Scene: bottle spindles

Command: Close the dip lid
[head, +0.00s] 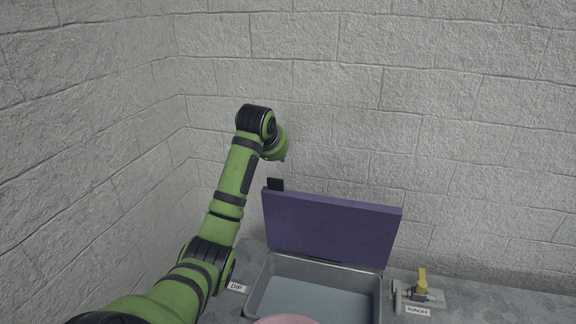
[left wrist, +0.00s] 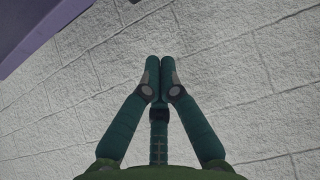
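The dip lid (head: 330,228) is a purple panel standing open, nearly upright at the back of a grey basin (head: 256,292) beside the "DIP" label (head: 237,287). A small dark tab (head: 275,184) shows at its upper left corner. My left arm reaches up left of the lid, its wrist above that corner; the fingers are hidden in the head view. In the left wrist view my left gripper (left wrist: 160,75) has its fingertips together, with nothing visible between them. A purple edge of the lid (left wrist: 35,25) shows at upper left, apart from the fingers. My right gripper is out of view.
A pink rounded object (head: 286,320) shows at the basin's front, cut off by the frame. A yellow-handled valve (head: 422,281) with a "RUNOFF" label (head: 418,310) stands right of the basin. Stone block walls (head: 440,120) close in behind and at left.

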